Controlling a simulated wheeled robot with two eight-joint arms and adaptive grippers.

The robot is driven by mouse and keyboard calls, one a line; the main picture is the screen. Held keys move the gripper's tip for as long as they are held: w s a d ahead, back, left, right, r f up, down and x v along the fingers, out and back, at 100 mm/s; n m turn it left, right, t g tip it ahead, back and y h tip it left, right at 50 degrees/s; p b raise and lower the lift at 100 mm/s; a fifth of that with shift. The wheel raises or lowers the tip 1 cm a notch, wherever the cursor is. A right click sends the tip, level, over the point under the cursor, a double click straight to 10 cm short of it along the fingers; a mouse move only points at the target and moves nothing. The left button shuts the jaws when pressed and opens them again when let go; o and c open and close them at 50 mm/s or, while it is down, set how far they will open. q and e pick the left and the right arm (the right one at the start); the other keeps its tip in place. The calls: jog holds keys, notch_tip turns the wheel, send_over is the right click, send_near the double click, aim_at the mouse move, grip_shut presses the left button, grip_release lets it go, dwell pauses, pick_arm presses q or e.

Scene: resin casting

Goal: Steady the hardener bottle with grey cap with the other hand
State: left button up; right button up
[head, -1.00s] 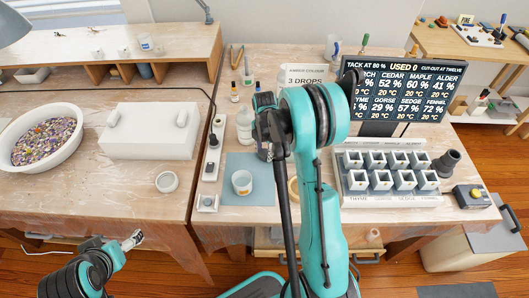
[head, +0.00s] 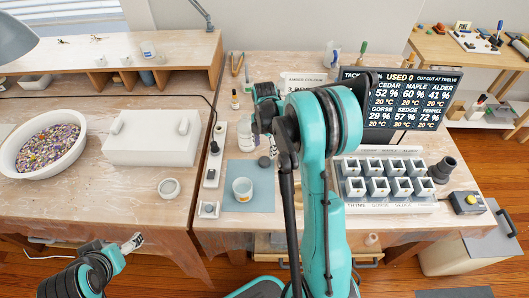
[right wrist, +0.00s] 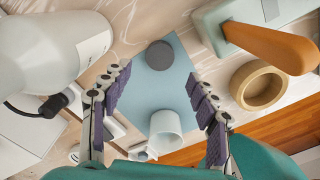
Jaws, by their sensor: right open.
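A pale bottle (head: 245,133) stands behind the blue mat in the head view, left of my right gripper (head: 268,140). A large white labelled bottle (right wrist: 50,48) fills the upper left of the right wrist view, outside the fingers; its cap is not visible. A dark grey round cap-like piece (right wrist: 160,55) is on the mat just beyond the fingertips, also in the head view (head: 264,161); I cannot tell whether it belongs to the hardener bottle. My right gripper is open and empty (right wrist: 159,75). My left gripper (head: 134,241) is low at the left, away from the bottles; its jaw opening is unclear.
A clear cup (head: 242,188) stands on the blue mat (head: 262,200). A wooden ring (right wrist: 258,85) and an orange handle (right wrist: 272,42) lie right of the fingers. White moulds (head: 378,188) stand at the right.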

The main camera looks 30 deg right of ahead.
jog(key=s+a+r+m+t, duration=0.1)
jog(key=s+a+r+m, duration=0.2)
jog(key=r, duration=0.2)
jog(key=s+a+r+m+t+p, duration=0.1)
jog(key=s+a+r+m, duration=0.15)
jog(key=r, duration=0.25)
jog(key=s+a+r+m+t, duration=0.1)
jog(key=s+a+r+m, duration=0.15)
jog(key=r, duration=0.25)
jog(key=s+a+m+t, duration=0.4)
jog(key=s+a+m, duration=0.4)
jog(key=s+m, duration=0.2)
jog(key=m, duration=0.2)
jog(key=shift+s+r+m, duration=0.35)
jog(key=shift+m, duration=0.05)
